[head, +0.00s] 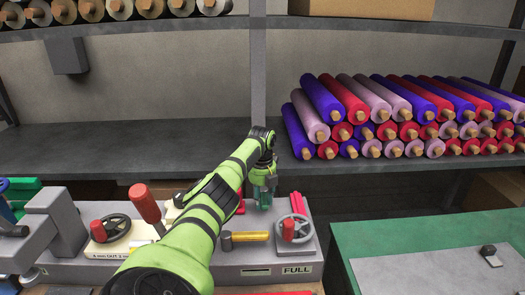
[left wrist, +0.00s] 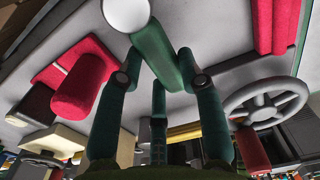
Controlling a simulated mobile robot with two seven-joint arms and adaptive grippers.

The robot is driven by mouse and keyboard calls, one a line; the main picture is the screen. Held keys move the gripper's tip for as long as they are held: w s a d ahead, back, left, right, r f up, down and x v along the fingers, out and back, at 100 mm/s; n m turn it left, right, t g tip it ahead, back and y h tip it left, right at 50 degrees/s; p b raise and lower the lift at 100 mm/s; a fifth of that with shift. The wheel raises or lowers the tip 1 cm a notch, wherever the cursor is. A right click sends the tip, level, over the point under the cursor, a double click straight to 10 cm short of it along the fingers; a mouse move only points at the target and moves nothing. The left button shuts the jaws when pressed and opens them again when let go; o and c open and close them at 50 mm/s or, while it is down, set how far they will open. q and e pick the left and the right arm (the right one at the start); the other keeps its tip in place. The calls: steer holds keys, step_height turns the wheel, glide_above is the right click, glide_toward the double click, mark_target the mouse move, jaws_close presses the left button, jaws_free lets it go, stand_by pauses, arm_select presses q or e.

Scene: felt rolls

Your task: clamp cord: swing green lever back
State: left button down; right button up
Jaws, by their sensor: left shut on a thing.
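The green lever (left wrist: 158,50) shows in the left wrist view as a dark green bar with a pale round end, slanting between the fingertips. My left gripper (head: 264,193) is over the middle of the grey machine base (head: 225,272) in the head view. In the left wrist view its dark green fingers (left wrist: 160,72) are closed on the lever from both sides. In the head view the arm and fingers hide most of the lever, and I cannot tell its exact angle there. I see no cord clearly. My right gripper is not in view.
A spoked handwheel with red knob (head: 293,228) and a red bar stand right of my gripper. Another handwheel (head: 112,228) and an upright red handle (head: 145,203) are left. Felt rolls (head: 400,115) fill the shelf at right.

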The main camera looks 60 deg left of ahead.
mark_target(262, 200)
arm_select(q)
steer(key=c, duration=0.8)
jaws_free()
step_height(262, 200, up, 12)
steer(key=shift+r, duration=0.1)
